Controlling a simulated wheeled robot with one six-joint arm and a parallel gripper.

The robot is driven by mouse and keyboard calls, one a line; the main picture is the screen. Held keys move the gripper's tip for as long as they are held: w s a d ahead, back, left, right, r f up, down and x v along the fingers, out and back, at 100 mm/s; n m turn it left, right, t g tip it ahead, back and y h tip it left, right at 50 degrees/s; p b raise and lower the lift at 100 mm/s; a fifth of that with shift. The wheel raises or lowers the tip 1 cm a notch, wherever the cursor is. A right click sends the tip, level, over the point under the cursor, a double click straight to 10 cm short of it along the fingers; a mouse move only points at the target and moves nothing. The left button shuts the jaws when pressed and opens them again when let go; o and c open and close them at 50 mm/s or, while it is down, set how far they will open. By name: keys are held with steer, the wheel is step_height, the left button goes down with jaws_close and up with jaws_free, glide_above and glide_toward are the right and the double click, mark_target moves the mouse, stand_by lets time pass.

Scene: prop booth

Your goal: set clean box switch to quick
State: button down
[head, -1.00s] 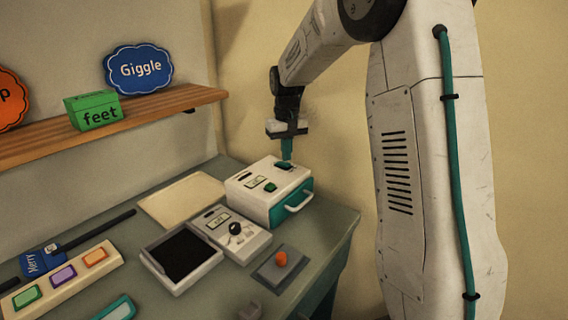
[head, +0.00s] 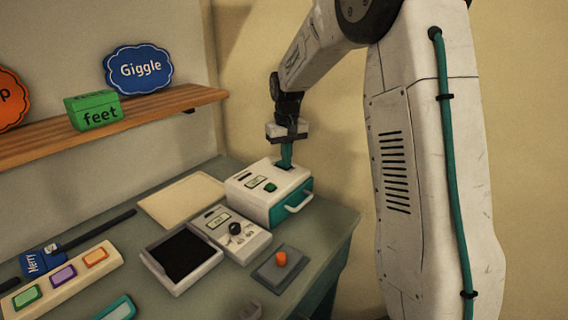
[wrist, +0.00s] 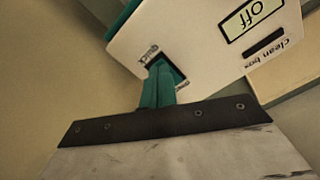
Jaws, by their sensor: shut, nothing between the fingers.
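The clean box (head: 262,198) is a white box with a teal front and a handle, at the back right of the table. In the wrist view its white top (wrist: 195,35) carries a "clean box" label, a display (wrist: 252,15) reading "off", and a dark switch recess (wrist: 153,60). The word "quick" stands beside one end of the recess; the label at the other end is too small to read. My gripper (head: 286,164) is shut, its teal fingers pointing down at the recess. The fingertips (wrist: 160,68) cover most of the switch, so its position and any contact are unclear.
A white unit with a black knob (head: 236,228), a black-bottomed tray (head: 150,262) and a grey plate with an orange knob (head: 281,258) stand in front of the box. A bare tan board (head: 180,202) lies left. A wooden shelf (head: 150,112) hangs above on the left.

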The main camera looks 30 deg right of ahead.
steer(key=shift+r, duration=3.45)
steer(key=s+f, duration=0.2)
steer(key=s, duration=0.1)
steer(key=shift+s+a+f+g, duration=0.1)
steer(key=shift+a+g, duration=0.3)
steer(key=s+a+r, duration=0.1)
steer(key=s+a, duration=0.3)
steer(key=s, duration=0.7)
steer(key=s+a+r+n+t, duration=0.1)
steer(key=s+a, duration=0.3)
steer(key=s, duration=0.7)
steer(key=s+a+r+t, duration=0.1)
steer(key=s+a, duration=0.3)
steer(key=s, duration=0.8)
steer(key=shift+r+n, duration=0.3)
steer(key=shift+r, duration=0.15)
steer(key=shift+s+a, duration=0.1)
